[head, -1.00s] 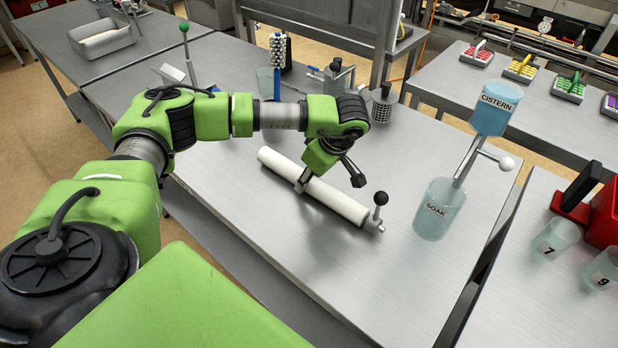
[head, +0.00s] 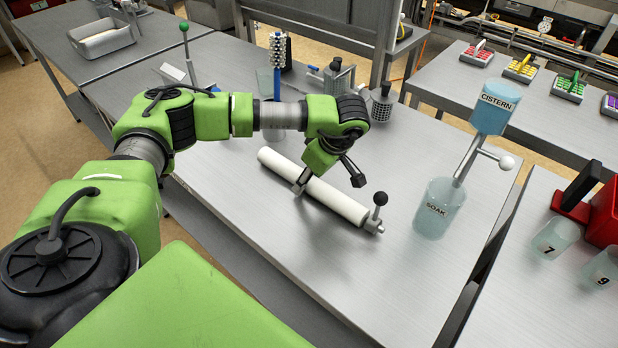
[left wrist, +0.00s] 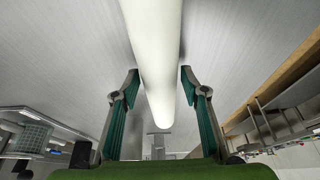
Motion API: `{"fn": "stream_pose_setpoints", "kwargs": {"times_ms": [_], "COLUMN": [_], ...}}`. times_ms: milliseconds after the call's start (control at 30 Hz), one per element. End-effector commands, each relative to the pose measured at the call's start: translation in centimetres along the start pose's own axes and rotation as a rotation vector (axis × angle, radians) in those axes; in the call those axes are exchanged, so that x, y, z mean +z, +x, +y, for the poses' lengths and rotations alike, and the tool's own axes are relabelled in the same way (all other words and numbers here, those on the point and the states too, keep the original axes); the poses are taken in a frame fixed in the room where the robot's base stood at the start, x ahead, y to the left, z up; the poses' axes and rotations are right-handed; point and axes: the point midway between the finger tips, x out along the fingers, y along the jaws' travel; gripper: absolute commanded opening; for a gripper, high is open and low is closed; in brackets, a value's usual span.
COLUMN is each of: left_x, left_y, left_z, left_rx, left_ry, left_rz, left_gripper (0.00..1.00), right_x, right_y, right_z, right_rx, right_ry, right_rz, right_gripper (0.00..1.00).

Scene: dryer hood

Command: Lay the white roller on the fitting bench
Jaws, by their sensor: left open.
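The white roller (head: 320,193) is a long white cylinder on the grey metal bench (head: 330,280), with a grey end cap and a black ball knob at its right end. My left gripper (head: 328,182) is directly above the roller's middle, its fingers open on either side of it. In the left wrist view the roller (left wrist: 155,50) runs between the two open fingers (left wrist: 158,100), with a gap visible on each side. Whether the roller rests fully on the bench is hard to tell. My right gripper is not seen.
A clear SOAK beaker (head: 437,210) stands right of the roller under a blue CISTERN container (head: 496,106) with a white-knobbed lever. Brushes and a perforated dark canister (head: 382,105) stand behind. Bare bench lies in front. Numbered cups and a red device (head: 606,205) are at right.

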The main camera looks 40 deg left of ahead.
Motion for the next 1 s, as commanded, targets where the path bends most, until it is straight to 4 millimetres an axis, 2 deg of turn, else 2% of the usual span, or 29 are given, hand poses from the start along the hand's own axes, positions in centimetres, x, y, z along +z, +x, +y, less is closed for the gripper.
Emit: {"fn": "stream_pose_setpoints", "kwargs": {"times_ms": [367, 433, 467, 800, 1000], "left_x": [0.0, 0.0, 0.0, 0.1, 0.1], "left_y": [0.0, 0.0, 0.0, -0.1, -2.5], "left_z": [0.0, 0.0, 0.0, -0.1, 0.1], "left_rx": [0.000, 0.000, 0.000, -0.001, 0.003], "left_ry": [0.000, 0.000, 0.000, 0.001, 0.001], "left_rz": [0.000, 0.000, 0.000, 0.000, 0.000], "left_gripper": [0.41, 0.59, 0.60, 0.60, 0.60], "right_x": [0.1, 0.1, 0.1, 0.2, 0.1], "right_y": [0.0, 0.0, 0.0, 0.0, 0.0], "right_z": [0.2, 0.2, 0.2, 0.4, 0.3], "right_rx": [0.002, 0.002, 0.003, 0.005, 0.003], "right_ry": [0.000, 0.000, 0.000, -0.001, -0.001], "right_rz": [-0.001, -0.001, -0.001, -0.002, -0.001], "right_gripper": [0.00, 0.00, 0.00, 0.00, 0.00]}}
